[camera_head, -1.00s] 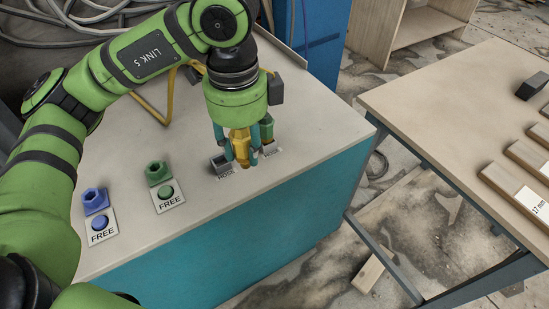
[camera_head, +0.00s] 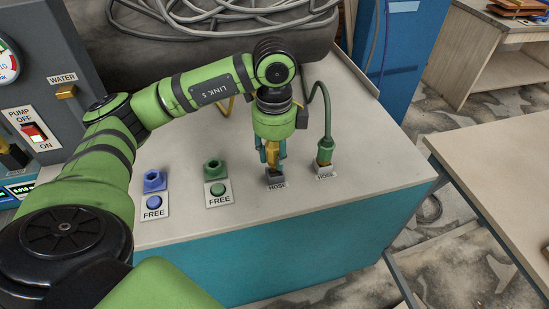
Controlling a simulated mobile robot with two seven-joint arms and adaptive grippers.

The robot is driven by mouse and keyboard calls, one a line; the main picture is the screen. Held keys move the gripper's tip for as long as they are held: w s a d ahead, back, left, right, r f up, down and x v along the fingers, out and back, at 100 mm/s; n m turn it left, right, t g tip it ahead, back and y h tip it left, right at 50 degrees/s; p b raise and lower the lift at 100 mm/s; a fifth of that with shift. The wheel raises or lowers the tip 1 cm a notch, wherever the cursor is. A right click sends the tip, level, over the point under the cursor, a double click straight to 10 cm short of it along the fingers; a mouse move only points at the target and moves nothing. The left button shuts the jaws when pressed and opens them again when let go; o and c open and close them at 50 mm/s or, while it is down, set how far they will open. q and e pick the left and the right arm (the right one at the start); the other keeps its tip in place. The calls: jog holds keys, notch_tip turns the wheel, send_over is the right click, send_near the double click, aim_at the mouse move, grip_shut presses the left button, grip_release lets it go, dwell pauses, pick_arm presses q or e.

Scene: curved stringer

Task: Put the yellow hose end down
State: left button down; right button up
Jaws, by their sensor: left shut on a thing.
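The yellow hose end (camera_head: 281,149) is upright in my left gripper (camera_head: 273,162), which points straight down and is shut on it. The gripper is right over the dark left HOSE holder (camera_head: 275,179) on the grey bench top. The lower tip is at the holder's mouth; I cannot tell whether it rests in it. A bit of yellow hose (camera_head: 226,106) shows behind the arm. The green hose end (camera_head: 325,152) stands upright in the right HOSE holder (camera_head: 326,170), its hose rising behind. My right gripper is not in view.
A blue port (camera_head: 154,181) and a green port (camera_head: 215,170), each with a FREE label, are left of the holders. A panel with a red-lit pump switch (camera_head: 34,131) stands at far left. The bench top (camera_head: 380,165) is clear on the right.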

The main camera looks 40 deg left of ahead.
aim_at(275, 163)
pick_arm(q)
notch_tip(275, 163, down, 2)
jog(key=shift+f, duration=0.3)
jog(key=shift+f, duration=0.1)
jog(key=shift+f, duration=0.15)
jog(key=c, duration=0.8)
grip_release()
jog(key=shift+c, duration=0.2)
